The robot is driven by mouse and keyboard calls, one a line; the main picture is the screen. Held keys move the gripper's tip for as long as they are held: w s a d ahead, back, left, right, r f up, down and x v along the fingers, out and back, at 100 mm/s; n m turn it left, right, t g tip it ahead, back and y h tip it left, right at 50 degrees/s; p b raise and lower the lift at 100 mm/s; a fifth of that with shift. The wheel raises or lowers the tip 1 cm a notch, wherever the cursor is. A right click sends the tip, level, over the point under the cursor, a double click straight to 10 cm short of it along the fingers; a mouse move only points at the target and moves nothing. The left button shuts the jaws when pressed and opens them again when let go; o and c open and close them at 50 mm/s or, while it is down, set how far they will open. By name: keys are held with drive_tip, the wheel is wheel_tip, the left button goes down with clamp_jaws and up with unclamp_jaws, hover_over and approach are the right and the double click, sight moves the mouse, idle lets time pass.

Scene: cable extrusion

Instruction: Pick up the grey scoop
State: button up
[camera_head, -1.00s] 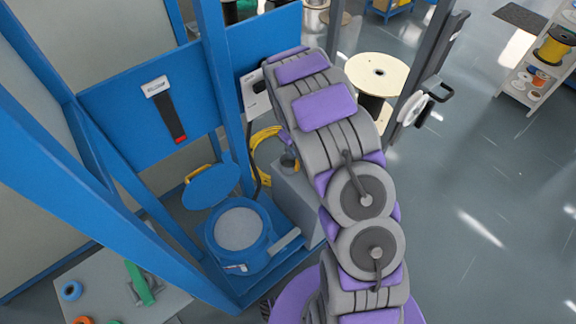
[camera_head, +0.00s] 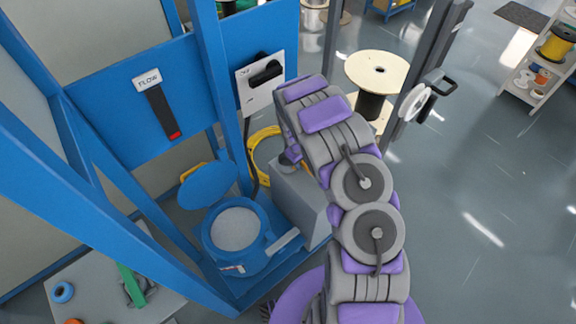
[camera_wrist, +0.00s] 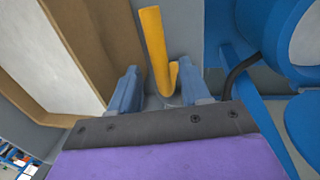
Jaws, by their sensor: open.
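In the wrist view my gripper (camera_wrist: 158,68) is open, with one blue finger on each side of a yellow handle-like bar (camera_wrist: 152,45). The bar curves into a hook at its lower end, between the fingers. Its lower end is close to a pale grey surface. I cannot tell whether this bar belongs to the grey scoop, and no grey scoop bowl is clearly visible. In the head view my arm hides the gripper and whatever is in front of it.
A brown box edge (camera_wrist: 95,50) is close left of the fingers. Blue parts (camera_wrist: 240,60) and a dark cable (camera_wrist: 238,75) are close right. In the head view, a blue hopper (camera_head: 237,232) with an open lid (camera_head: 208,186) stands left of my arm. Open floor (camera_head: 490,190) lies right.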

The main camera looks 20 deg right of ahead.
sight(303, 163)
drive_tip(key=f, duration=0.3)
drive_tip(key=shift+w+d+b, duration=0.1)
drive_tip(key=shift+d+b, duration=0.2)
drive_tip(key=shift+b, duration=0.05)
drive_tip(key=shift+a, duration=0.1)
drive_tip(key=shift+c, duration=0.7)
clamp_jaws()
